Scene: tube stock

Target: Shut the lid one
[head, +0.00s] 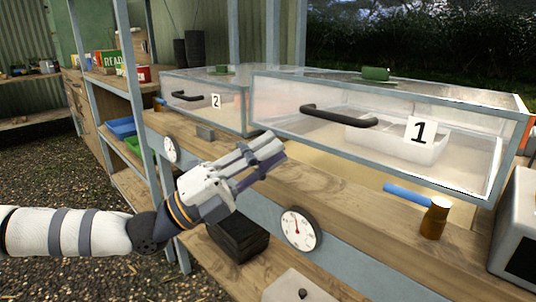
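Lid one (300,92) is a clear, grey-framed cover with a black bar handle (338,117) and a white card reading 1 (421,132) on its front. A pale strip of the bed shows below its front edge, so it looks raised, but I cannot tell by how much. My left gripper (273,150) is in front of the lid's lower left corner, over the bench's front board, apart from the handle. Its fingers look close together and hold nothing visible; the gap between them is unclear. My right gripper is out of view.
Lid two (195,85), with its own handle and card, is to the left. A blue-handled tool (407,194) and a brown jar (435,219) are near lid one's front edge. A white tray (385,140) shows through lid one. A round dial (300,229) is on the bench front.

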